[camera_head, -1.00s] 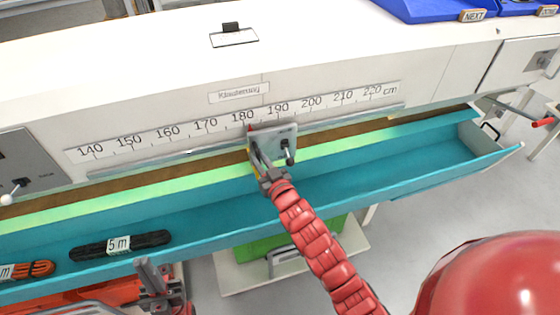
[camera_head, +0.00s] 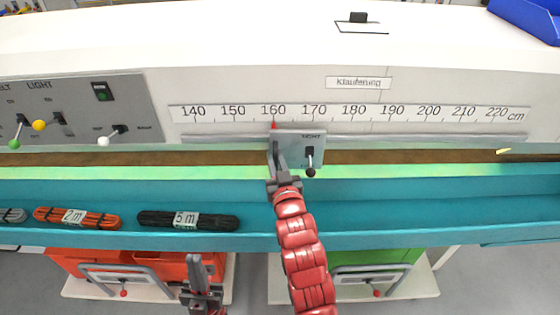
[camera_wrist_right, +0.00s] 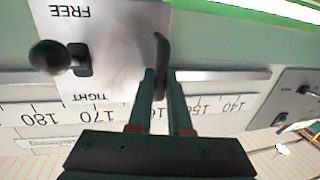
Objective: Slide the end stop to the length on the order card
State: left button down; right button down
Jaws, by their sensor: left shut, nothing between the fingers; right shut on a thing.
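The end stop (camera_head: 300,150) is a grey plate on the rail below the cm scale (camera_head: 350,114). Its red pointer (camera_head: 274,125) stands at about 160. Its black-knobbed lever (camera_head: 311,171) points down, toward FREE; the lever (camera_wrist_right: 47,57) also shows in the right wrist view, which is upside down. My right gripper (camera_head: 278,168) is shut on the end stop's dark upright handle (camera_wrist_right: 161,65), at the plate's left side. My left gripper (camera_head: 196,280) is shut and empty, low in front of the trough. No readable order card shows.
A teal trough (camera_head: 400,208) runs along the front, with an orange 2 m coil (camera_head: 76,218) and a black 5 m coil (camera_head: 188,221) in it. A switch panel (camera_head: 80,110) is at the left. The rail is clear on both sides of the end stop.

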jog(key=c, duration=0.8)
grip_release()
jog(key=shift+c, duration=0.2)
jog(key=p+v, duration=0.7)
jog(key=v, duration=1)
jog(key=shift+s, duration=0.15)
